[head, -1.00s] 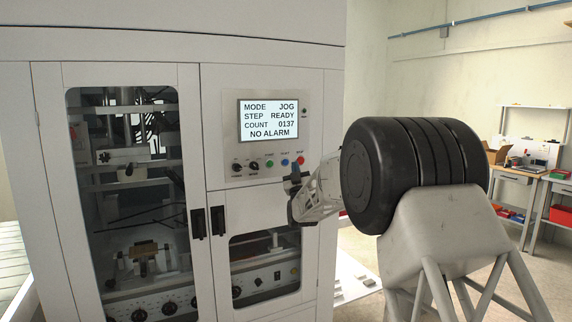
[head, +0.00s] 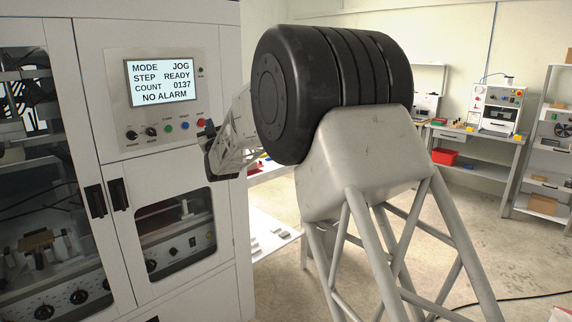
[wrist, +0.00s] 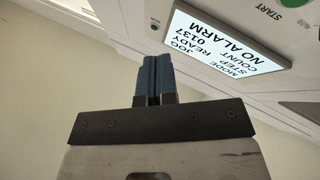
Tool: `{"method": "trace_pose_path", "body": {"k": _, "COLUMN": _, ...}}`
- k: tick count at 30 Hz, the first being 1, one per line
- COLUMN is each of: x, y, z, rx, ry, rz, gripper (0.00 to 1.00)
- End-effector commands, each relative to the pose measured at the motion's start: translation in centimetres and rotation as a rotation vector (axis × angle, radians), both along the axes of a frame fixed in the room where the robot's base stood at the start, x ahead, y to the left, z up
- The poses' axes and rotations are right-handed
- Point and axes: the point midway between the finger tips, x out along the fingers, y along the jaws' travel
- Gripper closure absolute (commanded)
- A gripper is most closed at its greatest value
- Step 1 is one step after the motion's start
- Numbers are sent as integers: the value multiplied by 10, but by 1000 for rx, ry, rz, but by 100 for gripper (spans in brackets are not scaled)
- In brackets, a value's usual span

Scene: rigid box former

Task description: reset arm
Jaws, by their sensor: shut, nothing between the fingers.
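My gripper shows in the wrist view (wrist: 154,62) with its two blue fingers together and nothing between them. In the head view my gripper (head: 208,129) is beside the lower right of the control panel (head: 113,92), close to the red button (head: 201,122); I cannot tell if it touches anything. The panel's screen (head: 161,82) reads MODE JOG, STEP READY, COUNT 0137, NO ALARM. The screen also shows, upside down, in the wrist view (wrist: 225,42), beyond the fingers, with the green START button (wrist: 292,3) near the top edge.
The white machine cabinet (head: 225,235) fills the left, with closed glazed doors and black handles (head: 95,201). Workbenches (head: 470,133) with equipment, a red bin (head: 445,157) and a shelf (head: 535,178) stand at the back right. Open floor lies between.

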Motion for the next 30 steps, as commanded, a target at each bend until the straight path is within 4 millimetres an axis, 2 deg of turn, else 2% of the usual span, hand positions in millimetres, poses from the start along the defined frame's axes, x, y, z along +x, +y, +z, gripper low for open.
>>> {"method": "trace_pose_path", "body": {"k": 1, "x": -4, "y": -14, "z": 6, "rx": -9, "ry": 31, "rz": -7, "gripper": 100}}
{"method": "trace_pose_path", "body": {"k": 6, "x": -19, "y": -57, "z": 14, "rx": -46, "ry": 166, "rz": -27, "gripper": 100}}
{"method": "trace_pose_path", "body": {"k": 17, "x": -72, "y": -148, "z": 14, "rx": -105, "ry": 456, "rz": -77, "gripper": 100}}
{"method": "trace_pose_path", "body": {"k": 23, "x": -113, "y": -197, "z": 6, "rx": -126, "ry": 618, "rz": -109, "gripper": 100}}
{"method": "trace_pose_path", "body": {"k": 30, "x": -173, "y": -254, "z": -10, "rx": -143, "ry": 817, "rz": -153, "gripper": 100}}
